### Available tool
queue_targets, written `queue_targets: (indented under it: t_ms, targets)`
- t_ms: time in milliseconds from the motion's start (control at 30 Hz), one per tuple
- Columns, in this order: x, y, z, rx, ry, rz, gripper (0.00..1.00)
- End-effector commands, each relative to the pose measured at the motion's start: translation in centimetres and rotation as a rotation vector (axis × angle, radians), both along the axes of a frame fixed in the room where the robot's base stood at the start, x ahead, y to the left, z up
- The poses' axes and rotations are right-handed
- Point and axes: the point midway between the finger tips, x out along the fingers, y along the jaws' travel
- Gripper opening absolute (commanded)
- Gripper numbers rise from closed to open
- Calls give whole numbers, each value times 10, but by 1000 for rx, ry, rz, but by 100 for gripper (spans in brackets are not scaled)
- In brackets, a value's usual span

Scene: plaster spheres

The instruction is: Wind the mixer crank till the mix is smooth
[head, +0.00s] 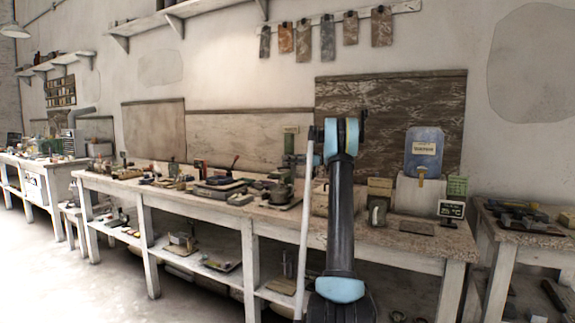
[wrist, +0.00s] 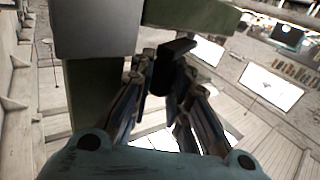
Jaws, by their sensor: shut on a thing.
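The mixer (head: 290,148) is a green upright machine on the long bench, just left of my arm in the head view. A dark pot (head: 280,193) stands at its foot; the mix inside cannot be made out. In the wrist view the mixer's green and grey body (wrist: 97,95) fills the upper left, close to my fingers. My gripper (wrist: 163,80) is shut on the dark crank handle (wrist: 178,47), which shows between and beyond the fingers. In the head view my arm hides most of the gripper and crank.
The bench (head: 400,237) holds several tools and trays left of the mixer. To the right are a blue container (head: 424,152) on a white block, a metal jug (head: 377,212) and a small dark display (head: 451,209). Open floor (head: 95,290) lies at the front left.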

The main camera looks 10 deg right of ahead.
Motion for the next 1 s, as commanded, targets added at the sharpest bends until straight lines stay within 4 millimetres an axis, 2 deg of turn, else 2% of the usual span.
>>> queue_targets:
  t_ms: [133, 167, 233, 667, 1000]
  targets:
    - [1, -2, 1, 1, -1, -5, 0]
    - [1, -2, 1, 1, -1, -5, 23]
    - [1, -2, 1, 1, -1, -5, 37]
    - [-1, 0, 0, 1, 0, -33, 37]
    - [-10, -4, 0, 0, 0, -198, 37]
